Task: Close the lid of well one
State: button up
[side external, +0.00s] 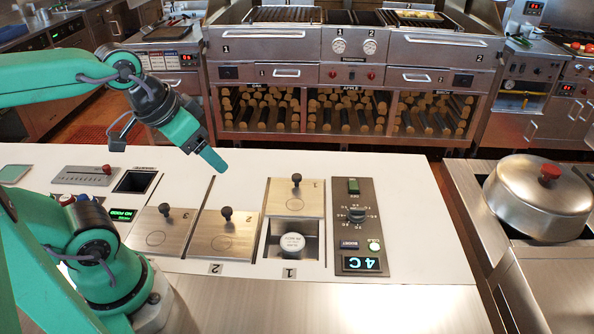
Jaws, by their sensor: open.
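The lid of well one (311,203) is a brushed steel plate with a black knob, slid to the far side of its slot. The near part of well one (307,226) is uncovered, and a white round-topped container (292,243) shows inside. A label "1" lies in front of it. My gripper (170,152) is open and empty above the counter, up and left of this lid and apart from it. Its green finger points down to the right.
Lid two (240,225) and another steel lid (178,232) with black knobs lie to the left. A control panel (350,205) with a dial and a "4C" display stands right of well one. White counter (420,215) is clear further right.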

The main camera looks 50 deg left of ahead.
jog(key=shift+w, duration=0.15)
jog(key=c, duration=0.5)
jog(key=shift+o, duration=0.2)
jog(key=m+g, duration=0.6)
jog(key=m, duration=0.3)
send_over(297, 176)
notch_tip(297, 176, down, 14)
jog(key=shift+r, duration=0.25)
jog(key=shift+a+f, duration=0.1)
jog(key=shift+f, duration=0.2)
jog(key=shift+f, duration=0.15)
jog(key=shift+f, duration=3.75)
